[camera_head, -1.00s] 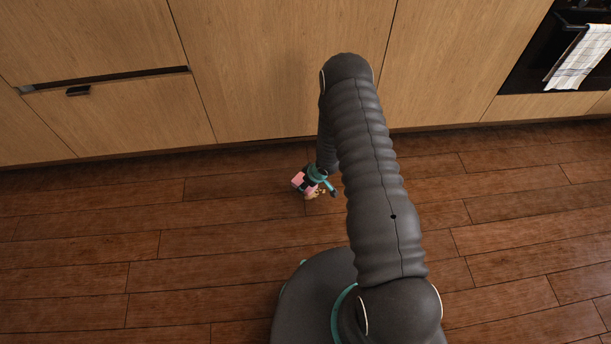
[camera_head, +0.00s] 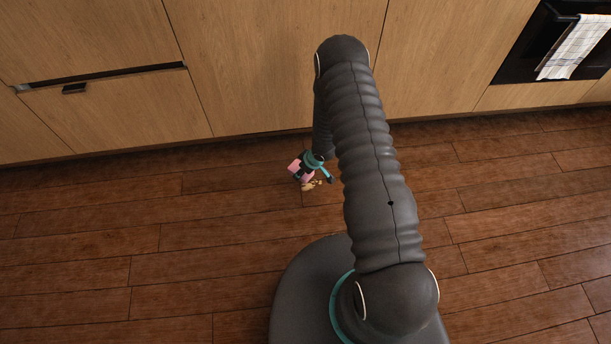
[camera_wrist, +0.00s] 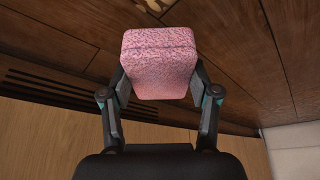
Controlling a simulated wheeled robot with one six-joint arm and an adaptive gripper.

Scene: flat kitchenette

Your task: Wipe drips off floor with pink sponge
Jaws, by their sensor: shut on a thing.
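My gripper (camera_head: 301,172) is shut on the pink sponge (camera_head: 295,165), low over the wooden floor in front of the cabinets. In the wrist view the sponge (camera_wrist: 160,62) sits between the two fingers of my gripper (camera_wrist: 160,80). Tan drips (camera_head: 312,185) lie on the floor just below the sponge in the head view. Part of the drips (camera_wrist: 155,5) also shows at the top edge of the wrist view, apart from the sponge. I cannot tell whether the sponge touches the floor.
Wooden cabinets (camera_head: 270,70) line the back, with a drawer handle (camera_head: 74,89) at left. An oven (camera_head: 540,50) with a checked towel (camera_head: 572,48) is at upper right. The plank floor (camera_head: 80,260) is clear at left and right.

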